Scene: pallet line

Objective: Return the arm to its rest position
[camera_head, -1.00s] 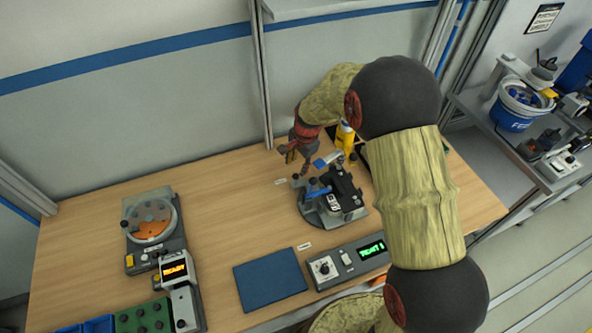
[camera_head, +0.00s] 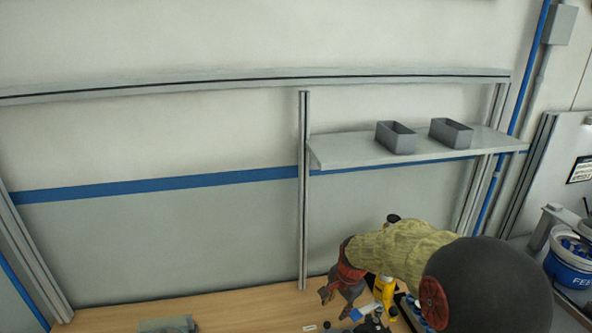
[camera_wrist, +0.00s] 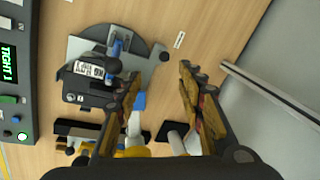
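My gripper (camera_head: 338,296) hangs over the back of the wooden workbench (camera_head: 240,310), at the lower middle of the head view. In the wrist view my gripper (camera_wrist: 160,95) has its two fingers wide apart with nothing between the tips. The black and grey fixture (camera_wrist: 105,70) with a blue lever stands on the bench beside the fingers. A yellow bottle (camera_head: 384,290) stands just right of my gripper in the head view. My arm's dark joint hides the bench at the lower right.
A wall shelf (camera_head: 340,150) holds two grey bins (camera_head: 396,138) above the arm. A metal upright (camera_head: 303,200) rises behind my gripper. A control box with a green display (camera_wrist: 10,62) lies at the wrist view's left. A blue bucket (camera_head: 570,265) stands at far right.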

